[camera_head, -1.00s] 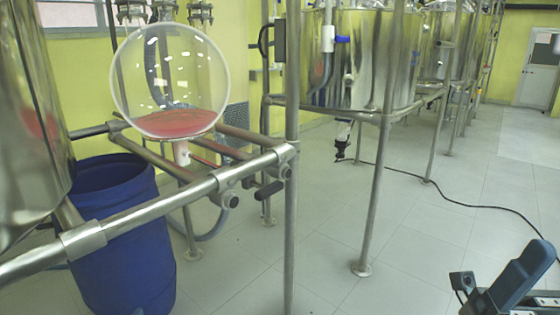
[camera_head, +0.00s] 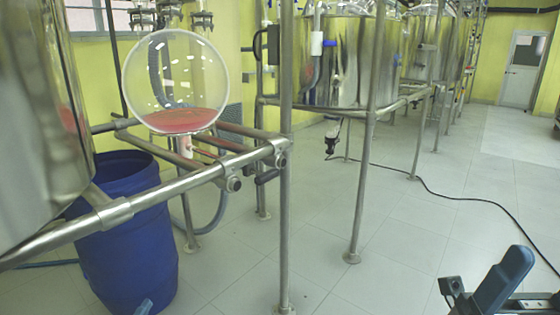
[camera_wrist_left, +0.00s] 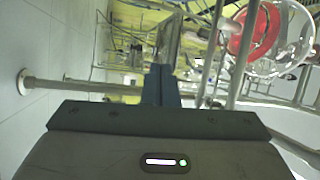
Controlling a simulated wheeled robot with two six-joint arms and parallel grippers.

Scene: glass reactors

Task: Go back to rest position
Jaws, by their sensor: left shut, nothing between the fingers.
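My left gripper (camera_wrist_left: 161,85) is shut and empty in the left wrist view, its two blue-grey fingers pressed together. The fingers appear clear of the frame and the glassware.
A round glass flask (camera_head: 176,82) with red liquid stands on a steel pipe frame (camera_head: 190,180); it also shows in the left wrist view (camera_wrist_left: 262,35). A steel vessel (camera_head: 30,110) is at left. A black cable (camera_head: 455,196) crosses the floor. Centre-right floor is open.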

